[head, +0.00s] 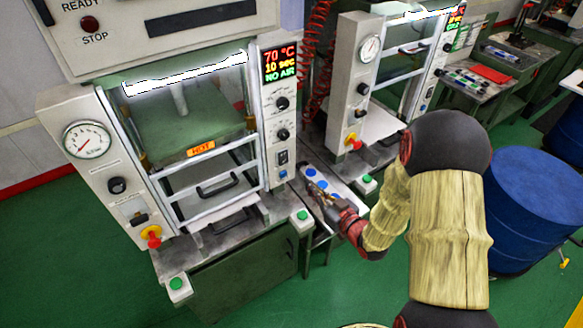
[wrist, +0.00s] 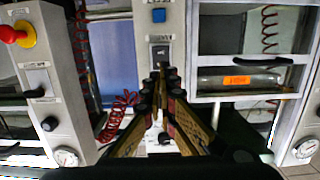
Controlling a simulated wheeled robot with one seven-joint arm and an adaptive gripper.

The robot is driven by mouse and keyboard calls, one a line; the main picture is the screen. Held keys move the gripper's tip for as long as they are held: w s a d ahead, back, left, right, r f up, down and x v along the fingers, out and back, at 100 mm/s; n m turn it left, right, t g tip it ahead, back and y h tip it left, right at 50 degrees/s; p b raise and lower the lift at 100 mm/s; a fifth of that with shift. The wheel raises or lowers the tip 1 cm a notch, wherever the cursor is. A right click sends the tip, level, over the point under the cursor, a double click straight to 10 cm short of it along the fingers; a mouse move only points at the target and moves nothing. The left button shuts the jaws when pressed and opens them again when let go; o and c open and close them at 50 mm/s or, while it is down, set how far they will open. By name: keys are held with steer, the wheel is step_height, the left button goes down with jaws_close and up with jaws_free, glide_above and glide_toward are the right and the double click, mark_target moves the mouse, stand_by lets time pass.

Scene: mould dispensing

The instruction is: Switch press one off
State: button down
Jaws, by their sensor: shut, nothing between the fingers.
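Press one, which I take to be the left press (head: 75,115), has a lit display (head: 280,63) reading 70 °C, 10 sec, NO AIR. Its right-hand panel carries two black knobs, a dark switch (head: 283,157) and a small blue button below. In the wrist view, which looks upside down, the black switch (wrist: 160,52) sits below the blue button (wrist: 158,15). My gripper (wrist: 161,72) is shut and empty, its fingertips pointing at the switch and overlapping its lower edge in the picture. Contact cannot be told. In the head view my gripper (head: 316,193) is right of the panel.
A second press (head: 345,85) stands close on the right, with a red emergency button (head: 354,142). A red coiled hose (head: 315,45) hangs between the presses. A side table with blue discs (head: 311,172) lies beneath my gripper. A blue drum (head: 530,205) stands at right.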

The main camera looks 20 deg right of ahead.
mark_target(285, 161)
steer(key=x, duration=1.4)
steer(key=shift+b, duration=0.3)
steer(key=b, duration=0.1)
steer(key=f+b, duration=0.1)
steer(key=shift+w+a+t+b, duration=0.15)
steer(key=shift+w+t+b, duration=0.15)
steer(key=shift+b, duration=0.1)
steer(key=t+b, duration=0.1)
steer(key=b, duration=0.2)
steer(key=shift+w+y, duration=0.1)
steer(key=shift+y, duration=0.2)
steer(key=b, duration=0.3)
steer(key=shift+t, duration=0.4)
steer(key=shift+w+r, duration=0.1)
steer(key=shift+r, duration=0.1)
